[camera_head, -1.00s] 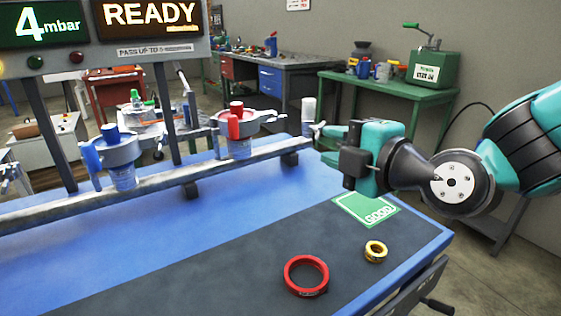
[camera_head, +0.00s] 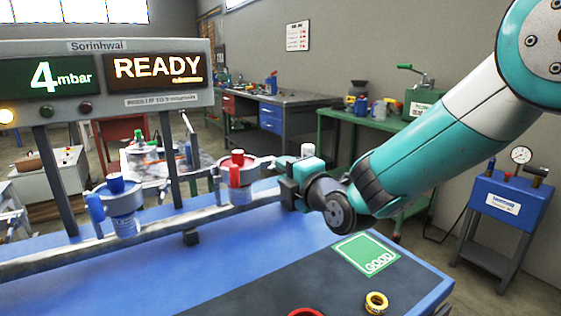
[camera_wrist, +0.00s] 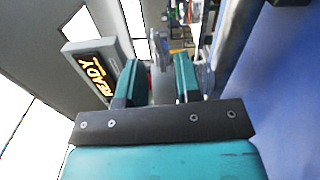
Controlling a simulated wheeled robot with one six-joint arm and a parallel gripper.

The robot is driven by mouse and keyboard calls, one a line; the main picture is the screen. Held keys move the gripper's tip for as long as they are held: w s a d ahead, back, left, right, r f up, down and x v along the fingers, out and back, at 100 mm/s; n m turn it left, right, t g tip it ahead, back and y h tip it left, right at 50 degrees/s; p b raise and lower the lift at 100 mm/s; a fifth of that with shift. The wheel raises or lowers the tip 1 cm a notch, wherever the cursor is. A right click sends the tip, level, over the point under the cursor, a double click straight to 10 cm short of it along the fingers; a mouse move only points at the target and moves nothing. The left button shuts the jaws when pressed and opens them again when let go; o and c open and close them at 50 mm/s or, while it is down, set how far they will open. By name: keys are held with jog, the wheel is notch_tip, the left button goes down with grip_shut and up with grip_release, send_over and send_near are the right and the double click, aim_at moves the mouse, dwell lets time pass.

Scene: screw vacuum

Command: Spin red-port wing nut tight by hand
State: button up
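The red port (camera_head: 240,172) is a grey round fitting with a red cap, standing on the metal rail. A small metal part, possibly its wing nut (camera_head: 268,161), sticks out at its right side; its exact shape is too small to tell. My gripper (camera_wrist: 157,78) shows two teal fingers standing apart with a gap between them in the wrist view. A blurred grey metal shape shows beyond the gap; I cannot tell what it is. In the head view my gripper is just right of the red port, with its fingertips hidden behind its own body.
The blue port (camera_head: 121,205) stands left on the same rail (camera_head: 170,228). The display panel (camera_head: 105,75) reads 4 mbar and READY. A green GOOD mat (camera_head: 352,247), a yellow ring (camera_head: 376,302) and a red ring (camera_head: 306,312) lie on the bench. A white-topped cylinder (camera_head: 308,150) shows behind my gripper.

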jog(key=shift+x, duration=1.35)
grip_shut()
jog(key=shift+f+m, duration=0.1)
jog(key=shift+m, duration=0.2)
jog(key=shift+m+b, duration=4.55)
jog(key=shift+m, duration=7.55)
